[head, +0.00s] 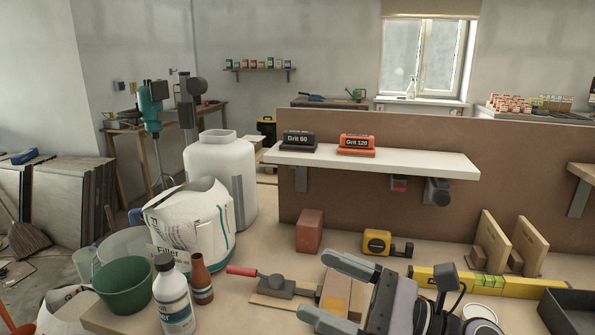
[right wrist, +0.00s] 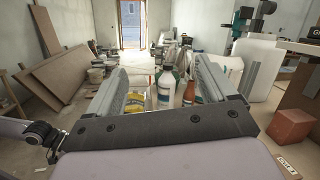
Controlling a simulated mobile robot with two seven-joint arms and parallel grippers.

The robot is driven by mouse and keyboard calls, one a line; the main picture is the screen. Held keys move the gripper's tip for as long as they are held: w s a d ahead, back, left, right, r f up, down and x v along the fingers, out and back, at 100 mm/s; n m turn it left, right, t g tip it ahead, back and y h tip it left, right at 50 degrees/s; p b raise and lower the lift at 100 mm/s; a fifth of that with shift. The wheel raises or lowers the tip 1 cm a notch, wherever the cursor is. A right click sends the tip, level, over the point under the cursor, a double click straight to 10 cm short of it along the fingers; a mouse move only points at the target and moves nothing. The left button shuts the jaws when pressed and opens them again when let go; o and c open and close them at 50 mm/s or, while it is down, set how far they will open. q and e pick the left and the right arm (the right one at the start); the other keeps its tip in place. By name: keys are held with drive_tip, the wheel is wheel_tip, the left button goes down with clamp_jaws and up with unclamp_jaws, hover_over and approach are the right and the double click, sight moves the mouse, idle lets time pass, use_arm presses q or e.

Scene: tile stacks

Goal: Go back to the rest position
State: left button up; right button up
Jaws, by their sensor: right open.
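My right gripper (head: 313,286) is at the bottom centre of the head view, over the front of the workbench (head: 262,232), its fingers pointing left. It is open, with a wide gap. In the right wrist view the same gripper (right wrist: 160,75) has both fingers apart and nothing held between them. A white bottle (right wrist: 167,92) shows through the gap, farther off. A trowel with a red handle (head: 262,278) and a wooden piece (head: 342,293) lie close by the fingertips in the head view. My left gripper is not in view.
A white bottle (head: 173,300), brown bottle (head: 201,280), green bowl (head: 124,288) and filler bag (head: 190,225) crowd the left. A red block (head: 310,232), tape measure (head: 377,242) and yellow level (head: 510,286) lie behind. The shelf (head: 420,162) holds Grit 60 and Grit 120 blocks.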

drive_tip(key=w+d+m+t+h, duration=0.2)
drive_tip(key=d+m+t+h, duration=0.4)
drive_tip(key=m, duration=0.5)
drive_tip(key=w+d+m+t+h, duration=0.1)
drive_tip(key=d+m+t+h, duration=0.2)
drive_tip(key=m+t, duration=0.65)
drive_tip(key=s+d+f+m+g+h, duration=0.1)
drive_tip(key=d+f+m+g+h, duration=0.5)
drive_tip(key=m, duration=1)
drive_tip(key=s+d+f+m+g+h, duration=0.2)
drive_tip(key=s+f+m+h, duration=0.15)
drive_tip(key=f, duration=0.35)
drive_tip(key=s+d+f+m+g+h, duration=0.2)
drive_tip(key=s+f+m+g, duration=0.15)
drive_tip(key=f, duration=0.25)
drive_tip(key=s+f+m+g+y, duration=0.1)
drive_tip(key=s+f+m+g, duration=0.25)
drive_tip(key=s, duration=0.45)
drive_tip(key=s+f+m+g, duration=0.3)
drive_tip(key=s+f+g, duration=0.15)
drive_tip(key=s, duration=0.35)
drive_tip(key=w+a+f+t+y+p, duration=0.1)
drive_tip(key=w+a+f+t+y, duration=0.1)
drive_tip(key=w+f+t, duration=0.4)
drive_tip(key=shift+w+a+f+t, duration=0.3)
drive_tip(key=shift+a+f+t, duration=0.35)
drive_tip(key=shift+f, duration=0.45)
